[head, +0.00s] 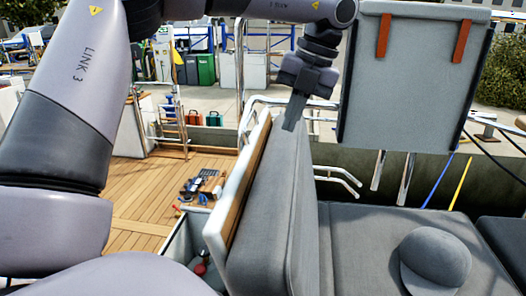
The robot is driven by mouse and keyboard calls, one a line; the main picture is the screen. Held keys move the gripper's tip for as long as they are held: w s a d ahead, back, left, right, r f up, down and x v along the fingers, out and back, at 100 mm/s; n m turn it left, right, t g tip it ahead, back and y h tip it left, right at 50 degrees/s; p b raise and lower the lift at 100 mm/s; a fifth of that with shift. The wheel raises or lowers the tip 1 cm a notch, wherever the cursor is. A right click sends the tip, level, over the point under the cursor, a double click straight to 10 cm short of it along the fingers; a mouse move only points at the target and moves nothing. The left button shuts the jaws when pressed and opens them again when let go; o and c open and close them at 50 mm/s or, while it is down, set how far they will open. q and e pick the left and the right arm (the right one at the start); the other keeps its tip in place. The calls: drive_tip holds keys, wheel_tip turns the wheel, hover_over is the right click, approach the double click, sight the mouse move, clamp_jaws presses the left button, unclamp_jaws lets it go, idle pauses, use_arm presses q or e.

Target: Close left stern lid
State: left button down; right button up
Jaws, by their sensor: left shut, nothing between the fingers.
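The left stern lid (240,190) stands raised near the middle of the head view, leaning a little. It has a white rim, a wood strip and a thick grey cushion (272,225) on its right side. Left of its foot is an open locker (178,248) with a red item low inside. My left gripper (289,126) is shut and empty, pointing down at the top edge of the cushion. I cannot tell whether the fingertips touch it. My right gripper is not in view.
A grey cap (435,260) lies on the grey seat (350,235) at right. An upright grey panel with orange straps (413,85) stands behind it. Metal rails (340,178) run behind the lid. Small tools (203,186) lie beyond the locker, by the wooden deck (140,200).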

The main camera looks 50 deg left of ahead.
sight(254, 166)
use_arm(q)
drive_tip(key=x, duration=0.7)
drive_tip(key=shift+s+f, duration=0.1)
drive_tip(key=shift+f, duration=0.3)
drive_tip(key=shift+s+a+p, duration=0.55)
drive_tip(key=shift+s+a, duration=0.1)
drive_tip(key=shift+a, duration=0.25)
drive_tip(key=shift+s+a+f, duration=0.2)
drive_tip(key=shift+s+a, duration=0.3)
drive_tip(key=shift+a, duration=0.1)
